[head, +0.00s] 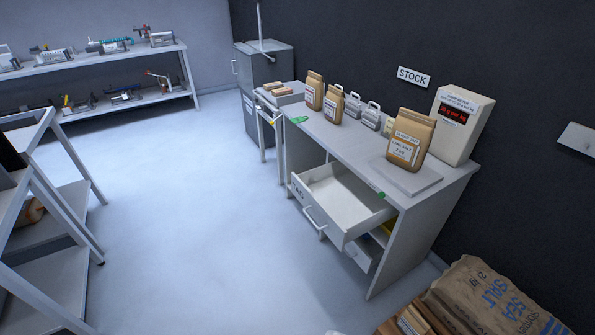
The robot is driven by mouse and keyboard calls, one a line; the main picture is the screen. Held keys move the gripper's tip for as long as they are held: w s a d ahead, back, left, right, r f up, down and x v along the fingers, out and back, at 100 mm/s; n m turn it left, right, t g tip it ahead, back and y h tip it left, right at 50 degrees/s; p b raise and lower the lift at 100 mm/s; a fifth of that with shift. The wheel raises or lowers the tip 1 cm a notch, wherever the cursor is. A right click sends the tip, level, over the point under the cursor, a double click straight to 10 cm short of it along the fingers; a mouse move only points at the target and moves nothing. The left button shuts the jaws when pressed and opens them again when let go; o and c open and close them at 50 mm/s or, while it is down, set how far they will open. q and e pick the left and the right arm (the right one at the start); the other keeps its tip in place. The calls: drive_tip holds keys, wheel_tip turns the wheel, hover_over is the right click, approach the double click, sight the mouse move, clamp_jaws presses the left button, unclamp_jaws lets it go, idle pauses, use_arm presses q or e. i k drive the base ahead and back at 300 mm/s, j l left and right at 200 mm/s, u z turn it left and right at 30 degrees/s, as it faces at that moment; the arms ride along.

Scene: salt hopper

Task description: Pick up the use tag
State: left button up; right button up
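No tag can be read as the use tag from here. A small green tag-like piece (299,119) lies on the left front edge of the grey bench (335,137). Another green piece (381,194) shows at the bench's front edge, above the drawer. The upper drawer (349,200), labelled TAG on its front, is pulled open, and its visible inside looks empty. A second drawer (358,254) below it is also partly out, with something yellow behind it, mostly hidden. Neither of my grippers is in view.
A kraft bag labelled salt (410,140) stands on a plate beside a display box (461,122). Smaller bags (315,91) and metal weights (371,115) stand farther back. Salt sacks (490,300) lie at lower right; a rack (55,240) stands left. The middle floor is clear.

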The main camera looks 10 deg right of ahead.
sight(299, 119)
drive_tip(key=z, duration=2.65)
drive_tip(key=u, duration=2.3)
drive_tip(key=i+j+z, duration=0.1)
drive_tip(key=i+j, duration=1.2)
drive_tip(key=i, duration=0.35)
drive_tip(key=i+j+z, duration=0.15)
drive_tip(key=i+j, duration=1.25)
drive_tip(key=i, duration=0.2)
